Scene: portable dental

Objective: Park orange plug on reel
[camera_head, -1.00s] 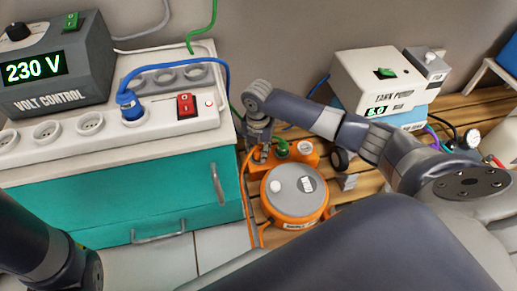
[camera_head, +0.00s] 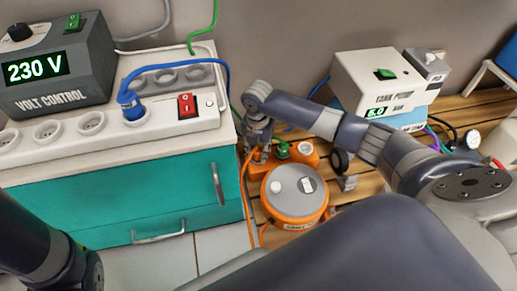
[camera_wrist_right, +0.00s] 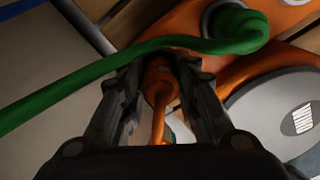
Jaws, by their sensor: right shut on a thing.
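The orange reel (camera_head: 295,194) with a grey top sits on the wooden slats. Its orange socket block (camera_head: 300,150) is behind it, with a green plug (camera_head: 282,150) in one socket. My right gripper (camera_head: 257,150) is at the block's left end. In the right wrist view, my right gripper (camera_wrist_right: 160,85) is shut on the orange plug (camera_wrist_right: 158,75), its cord hanging back toward the camera. The green cable (camera_wrist_right: 120,68) crosses just beyond the fingers. The plug's tip and any socket under it are hidden. My left arm shows at lower left, but its gripper is out of view.
A teal cabinet (camera_head: 125,190) with a white power strip (camera_head: 110,130) and blue plug (camera_head: 130,104) stands left. The volt control box (camera_head: 55,70) is on it. A white pump unit (camera_head: 375,80) stands back right. The orange cord (camera_head: 245,200) runs beside the cabinet.

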